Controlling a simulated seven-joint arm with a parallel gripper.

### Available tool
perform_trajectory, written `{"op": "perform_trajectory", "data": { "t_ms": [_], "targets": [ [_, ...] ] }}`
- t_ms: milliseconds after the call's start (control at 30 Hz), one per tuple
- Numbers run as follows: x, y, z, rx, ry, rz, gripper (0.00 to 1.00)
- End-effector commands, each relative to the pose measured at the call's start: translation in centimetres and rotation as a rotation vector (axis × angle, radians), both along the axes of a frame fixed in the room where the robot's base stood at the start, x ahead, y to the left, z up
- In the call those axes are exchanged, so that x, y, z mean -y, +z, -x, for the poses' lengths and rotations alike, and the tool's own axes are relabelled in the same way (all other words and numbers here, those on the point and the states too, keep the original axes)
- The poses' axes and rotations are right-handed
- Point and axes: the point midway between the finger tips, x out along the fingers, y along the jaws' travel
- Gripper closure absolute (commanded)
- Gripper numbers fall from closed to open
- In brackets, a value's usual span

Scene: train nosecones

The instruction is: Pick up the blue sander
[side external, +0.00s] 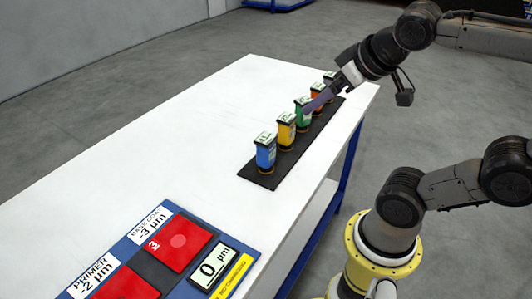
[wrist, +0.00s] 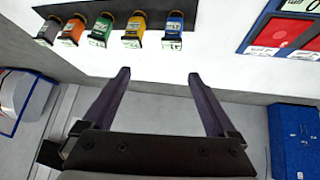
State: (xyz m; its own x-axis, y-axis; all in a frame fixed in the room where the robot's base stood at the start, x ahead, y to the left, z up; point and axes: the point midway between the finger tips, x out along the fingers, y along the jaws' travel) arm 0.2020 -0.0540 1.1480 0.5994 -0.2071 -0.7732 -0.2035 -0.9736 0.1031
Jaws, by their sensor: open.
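The blue sander (side external: 265,152) stands upright at the near end of a row on a black mat (side external: 258,177). It is at the right end of the row in the wrist view (wrist: 174,29). My gripper (wrist: 160,75) is open and empty, with its two dark purple fingers spread apart. In the wrist view the blue sander lies beyond the right fingertip, with a gap between them.
Yellow (side external: 286,130), orange (side external: 317,93) and grey (wrist: 47,31) sanders share the mat with the green one. A blue panel (side external: 200,280) with red plates and a display lies at the table's near end. The white table (side external: 160,130) is otherwise clear.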

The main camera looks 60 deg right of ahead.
Motion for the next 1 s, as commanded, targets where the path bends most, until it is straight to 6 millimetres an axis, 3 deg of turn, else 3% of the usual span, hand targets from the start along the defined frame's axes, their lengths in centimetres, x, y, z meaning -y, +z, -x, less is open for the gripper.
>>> {"op": "perform_trajectory", "data": {
  "t_ms": [300,433,700,1000],
  "targets": [
    [6.9,2.3,-4.1,0.29,-0.157,0.186,0.07],
    [8.4,3.3,-5.8,0.426,-0.137,0.241,0.07],
    [6.6,2.5,-7.9,0.578,0.035,0.185,0.07],
    [2.9,-0.1,-7.8,0.6,0.187,0.02,0.07]
  ]
}}
